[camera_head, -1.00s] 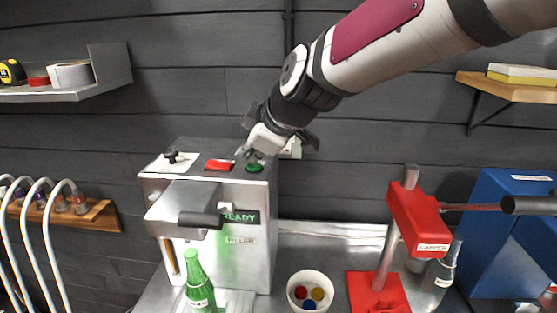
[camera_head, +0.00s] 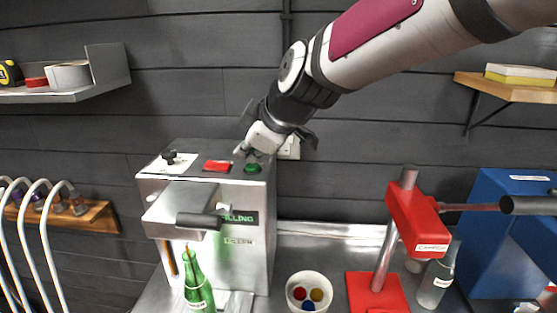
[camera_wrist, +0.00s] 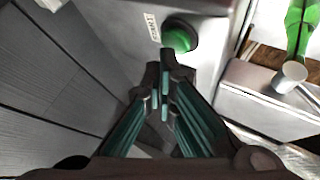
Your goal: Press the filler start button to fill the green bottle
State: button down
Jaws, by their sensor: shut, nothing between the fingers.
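The filler (camera_head: 256,260) is a grey metal box with a lit green display (camera_head: 240,218) whose visible letters read "LLING". The green start button (camera_head: 252,168) is on its top, right of a red button (camera_head: 217,166); the green one also shows in the wrist view (camera_wrist: 180,36). My gripper (camera_head: 241,152) is shut and empty. Its fingertips (camera_wrist: 160,72) are close beside the green button and look apart from it. The green bottle (camera_head: 198,286) stands upright under the filler's front head, with a thin tube at its mouth. Its contents cannot be made out.
A black knob (camera_head: 169,155) is on the filler's top left. Right of the filler are a white cup (camera_head: 294,292) with coloured caps, a red capper (camera_head: 412,215) and a grey bottle (camera_head: 436,283). A blue box (camera_head: 500,240) stands far right. The wall is close behind.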

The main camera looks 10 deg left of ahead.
aim_at(250, 167)
jog(key=shift+r, duration=0.4)
jog(key=shift+r+p, duration=0.95)
jog(key=shift+r, duration=1.55)
jog(key=shift+d, duration=0.1)
jog(key=s+d+f+m+h, duration=0.3)
jog(key=s+d+m, duration=0.6)
jog(key=d, duration=0.7)
jog(key=s+d+f+m+g+h, duration=0.1)
jog(key=s+d+f+m+h, duration=0.2)
jog(key=s+d+m, duration=0.6)
jog(key=s+d+f, duration=0.1)
jog(key=s+d, duration=0.6)
jog(key=shift+s+d+h+b, duration=0.2)
jog(key=shift+s+h+b, duration=0.1)
